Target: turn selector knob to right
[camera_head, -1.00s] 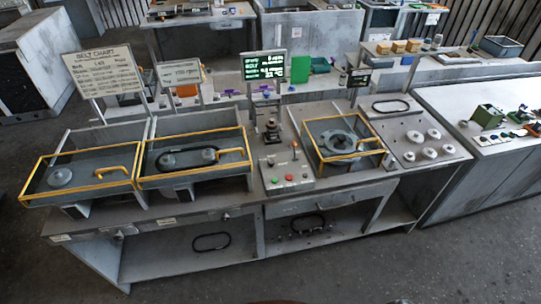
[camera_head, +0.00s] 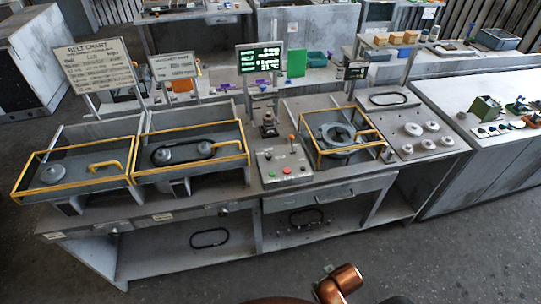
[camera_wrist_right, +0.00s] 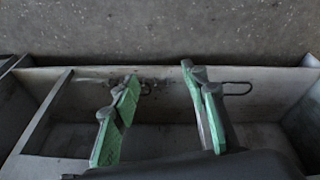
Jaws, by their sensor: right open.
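The control box (camera_head: 284,166) stands in the middle of the workbench. Green and red buttons show on its sloped front, and a lever with an orange ball (camera_head: 291,137) rises at its back. A small dark knob-like part (camera_head: 270,159) sits on its upper left; it is too small to tell which way it points. My right gripper (camera_wrist_right: 160,76) is open and empty in the right wrist view, its green-padded fingers apart above the bench's lower shelf. It is not in the head view, where only a copper-coloured link of my arm shows at the bottom. My left gripper is not in view.
Yellow-framed guarded trays (camera_head: 190,165) stand left of the box, and another yellow-framed station (camera_head: 345,140) is on its right. A drawer (camera_head: 325,196) is below. Black belts lie on the lower shelf (camera_head: 165,262). The floor in front is clear.

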